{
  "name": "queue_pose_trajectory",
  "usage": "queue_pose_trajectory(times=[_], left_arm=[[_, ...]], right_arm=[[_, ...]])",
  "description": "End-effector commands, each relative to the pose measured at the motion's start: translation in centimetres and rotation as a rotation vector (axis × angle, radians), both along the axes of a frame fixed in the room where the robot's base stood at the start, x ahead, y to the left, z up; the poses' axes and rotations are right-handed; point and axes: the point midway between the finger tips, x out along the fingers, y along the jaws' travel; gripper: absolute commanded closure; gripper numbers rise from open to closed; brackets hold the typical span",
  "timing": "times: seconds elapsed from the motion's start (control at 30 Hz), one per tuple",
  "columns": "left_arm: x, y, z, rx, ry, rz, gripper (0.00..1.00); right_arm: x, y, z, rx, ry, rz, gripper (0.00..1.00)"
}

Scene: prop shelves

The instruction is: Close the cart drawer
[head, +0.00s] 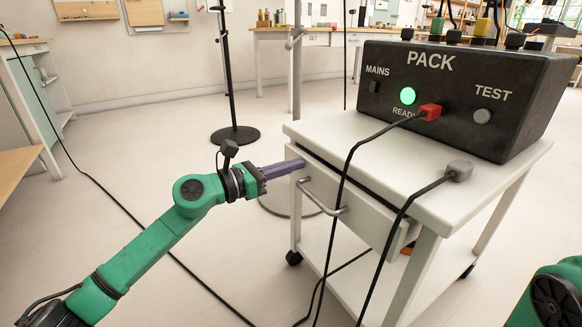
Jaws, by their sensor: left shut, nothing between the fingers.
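The white cart (500,172) stands right of centre. Its drawer (362,211) sits under the top with its front panel facing left, and a dark gap shows between panel and top. I cannot tell exactly how far the drawer is out. A grey bar handle (322,198) is on the panel. My left gripper (298,164) is shut and empty. Its purple fingers point right, with the tips at the upper far corner of the drawer front, above the handle. I cannot tell whether they touch. Only part of my right arm shows at the lower right; its gripper is out of view.
A black PACK box (463,95) with a lit green lamp stands on the cart. A red plug (430,111) is in it; a grey plug (459,170) lies on the top. Black cables (345,185) hang across the drawer front. A stand (235,134) is behind.

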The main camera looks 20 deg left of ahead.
Motion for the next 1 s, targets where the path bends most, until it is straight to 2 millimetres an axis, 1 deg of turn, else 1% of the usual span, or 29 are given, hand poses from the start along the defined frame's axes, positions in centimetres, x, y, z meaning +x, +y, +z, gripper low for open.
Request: queue_pose_trajectory(times=[0.2,0.27,0.4,0.5,1.0], left_arm=[[0.3,-0.1,0.2,-0.003,0.000,0.001,1.00],[0.9,-0.5,0.4,-0.006,-0.001,0.002,1.00],[2.8,-2.1,0.5,-0.008,-0.001,0.003,1.00],[3.5,-2.9,0.3,-0.003,-0.002,0.000,1.00],[3.6,-2.9,0.2,-0.003,-0.007,0.001,1.00]], right_arm=[[0.0,0.0,0.3,0.000,-0.001,0.000,0.50],[0.0,0.0,0.9,0.000,-0.001,0.000,0.50],[-0.1,0.0,2.2,0.001,-0.004,0.001,0.50],[0.0,-0.1,2.4,0.001,-0.004,0.000,0.50],[0.2,0.0,1.9,0.001,0.003,0.000,0.50]])
